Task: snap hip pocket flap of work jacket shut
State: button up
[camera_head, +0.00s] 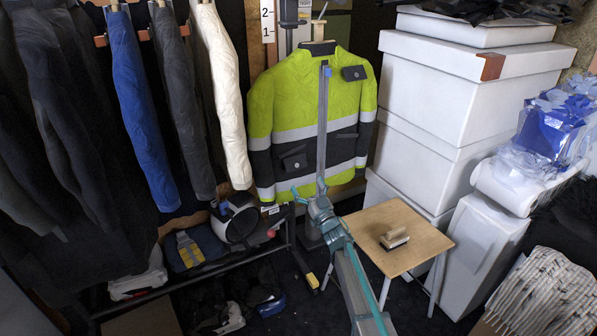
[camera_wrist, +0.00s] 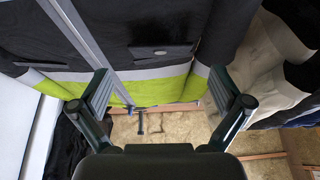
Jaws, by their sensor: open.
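The work jacket (camera_head: 290,95) hangs upright, bright yellow-green above with grey bands and a dark lower part. One hip pocket flap (camera_head: 293,161) is left of the upright pole in the head view, with a small round spot on it. Another hip pocket (camera_head: 345,143) is to the right. In the wrist view a dark pocket flap (camera_wrist: 161,51) with a small pale spot lies beyond the fingers. I cannot tell whether it is snapped. My gripper (camera_wrist: 158,87) is open and empty, apart from the flap. In the head view the teal arm end is low, near the jacket's hem.
White boxes (camera_head: 440,110) are stacked right. Garments (camera_head: 140,100) hang left. A small wooden table (camera_head: 415,235) holds a brush (camera_head: 394,239). Insulation (camera_wrist: 165,132) shows below the hem in the wrist view.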

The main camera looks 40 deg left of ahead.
aim_at(298, 169)
jog(key=x, duration=0.6)
jog(key=shift+w+a+r, duration=0.1)
jog(key=shift+a, duration=0.1)
jog(key=shift+c, duration=0.3)
